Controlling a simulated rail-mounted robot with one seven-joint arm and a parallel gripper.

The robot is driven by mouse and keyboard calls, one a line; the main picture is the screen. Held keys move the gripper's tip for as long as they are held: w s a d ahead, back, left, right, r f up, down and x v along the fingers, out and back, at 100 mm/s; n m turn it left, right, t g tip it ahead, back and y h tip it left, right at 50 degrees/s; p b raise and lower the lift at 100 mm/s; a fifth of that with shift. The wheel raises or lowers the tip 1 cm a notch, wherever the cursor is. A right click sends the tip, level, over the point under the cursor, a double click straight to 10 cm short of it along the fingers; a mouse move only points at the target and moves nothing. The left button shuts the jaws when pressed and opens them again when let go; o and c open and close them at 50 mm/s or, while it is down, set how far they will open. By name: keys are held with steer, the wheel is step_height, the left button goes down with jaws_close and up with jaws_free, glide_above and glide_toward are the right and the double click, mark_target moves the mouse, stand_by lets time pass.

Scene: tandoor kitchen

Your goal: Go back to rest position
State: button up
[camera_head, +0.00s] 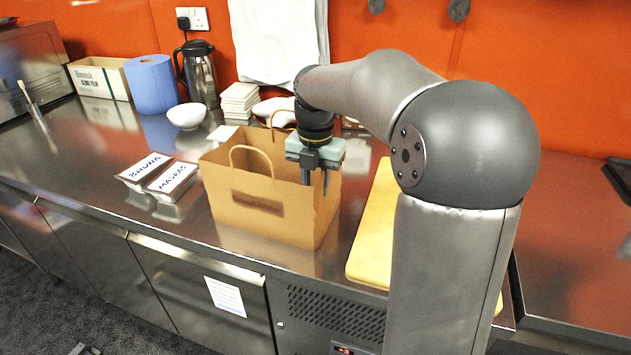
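My gripper (315,183) hangs from my arm, pointing down, over the right end of a brown paper bag (228,198). Its two dark fingers are apart, with nothing visible between them. The fingertips overlap the bag's upper right edge in the picture. I cannot tell whether they touch it or are inside its mouth. The bag stands upright on the steel counter (105,160) with its looped handles up. Its inside is hidden from this view. My arm covers part of the counter on the right.
Two labelled containers (158,175) lie left of the bag. Behind are a white bowl (186,116), a steel flask (200,77), a blue roll (151,85) and a carton (98,78). A yellow board (372,245) lies right of the bag. The counter's front left is clear.

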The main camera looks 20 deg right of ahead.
step_height(320, 180, up, 16)
steer(key=p, duration=1.4)
steer(key=shift+p, duration=0.4)
steer(key=s+a+f+m, duration=0.2)
steer(key=s+f+m, duration=0.1)
steer(key=s+m, duration=0.5)
steer(key=s+a+f+m, duration=0.3)
steer(key=s+m, duration=0.5)
steer(key=m, duration=0.2)
steer(key=s+a+f+m, duration=0.2)
steer(key=s+f+m, duration=0.2)
steer(key=s+m, duration=0.4)
steer(key=shift+s+a+m+t, duration=0.2)
steer(key=shift+m+t, duration=0.1)
steer(key=shift+m, duration=0.5)
